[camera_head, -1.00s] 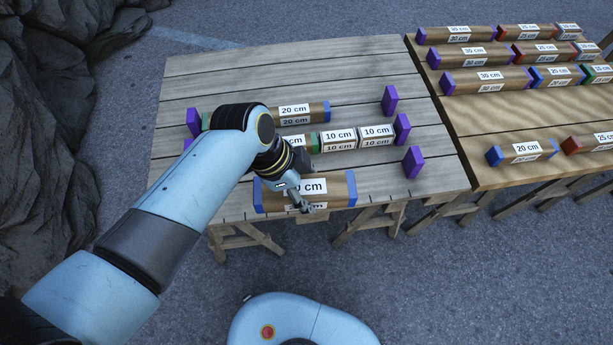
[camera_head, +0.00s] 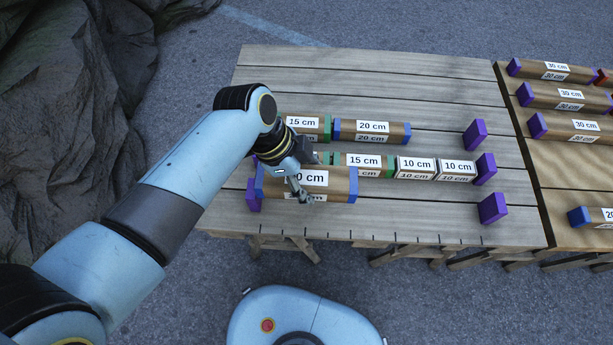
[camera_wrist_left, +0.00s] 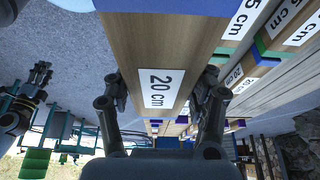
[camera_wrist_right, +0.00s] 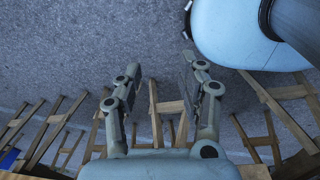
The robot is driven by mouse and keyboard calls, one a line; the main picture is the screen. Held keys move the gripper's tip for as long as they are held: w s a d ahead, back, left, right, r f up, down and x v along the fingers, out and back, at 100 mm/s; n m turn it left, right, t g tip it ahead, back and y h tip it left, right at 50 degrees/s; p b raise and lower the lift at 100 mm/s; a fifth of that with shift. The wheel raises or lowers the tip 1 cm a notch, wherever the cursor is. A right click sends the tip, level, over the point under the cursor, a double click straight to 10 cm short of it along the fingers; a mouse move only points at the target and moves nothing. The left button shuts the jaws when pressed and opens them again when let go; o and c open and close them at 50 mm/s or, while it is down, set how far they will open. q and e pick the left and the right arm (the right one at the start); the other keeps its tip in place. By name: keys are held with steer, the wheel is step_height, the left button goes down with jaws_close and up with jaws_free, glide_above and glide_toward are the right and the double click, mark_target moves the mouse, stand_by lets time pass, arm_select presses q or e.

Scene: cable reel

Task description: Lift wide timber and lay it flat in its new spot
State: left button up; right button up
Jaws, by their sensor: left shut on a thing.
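The wide timber (camera_head: 335,181), a brown block with blue ends and a 20 cm label, is at the front left of the near table (camera_head: 420,222). It lies level, long side along the front edge, with its left end close to a purple block (camera_head: 253,196). My left gripper (camera_head: 303,195) is shut on its middle from above. In the left wrist view the timber (camera_wrist_left: 150,45) sits between the fingers (camera_wrist_left: 162,88). I cannot tell whether it touches the tabletop. My right gripper (camera_wrist_right: 157,85) shows in the right wrist view, open and empty over the ground.
Behind stand rows of labelled timbers, including a 20 cm piece (camera_head: 372,132) and 10 cm pieces (camera_head: 415,168). Purple blocks (camera_head: 492,208) mark the right ends. The front row right of the held timber is clear. A second table (camera_head: 570,180) stands right.

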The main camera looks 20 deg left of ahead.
mark_target(314, 205)
arm_select(q)
step_height(314, 205, down, 4)
steer(key=b, duration=0.3)
steer(key=shift+d+r, duration=0.1)
step_height(314, 205, down, 4)
steer(key=b, duration=0.3)
steer(key=shift+r, duration=0.1)
steer(key=shift+f+b, duration=0.35)
steer(key=shift+f, duration=0.25)
arm_select(e)
step_height(314, 205, down, 8)
steer(key=shift+a+r, duration=0.15)
steer(key=shift+a, duration=0.15)
arm_select(q)
steer(key=shift+p, duration=0.3)
arm_select(e)
steer(key=shift+w+r, duration=0.15)
steer(key=shift+r, duration=0.15)
arm_select(q)
steer(key=shift+f, duration=0.3)
arm_select(e)
steer(key=shift+a+f, duration=0.15)
steer(key=shift+f, duration=0.05)
arm_select(q)
steer(key=o, duration=1.4)
arm_select(e)
steer(key=shift+a, duration=0.1)
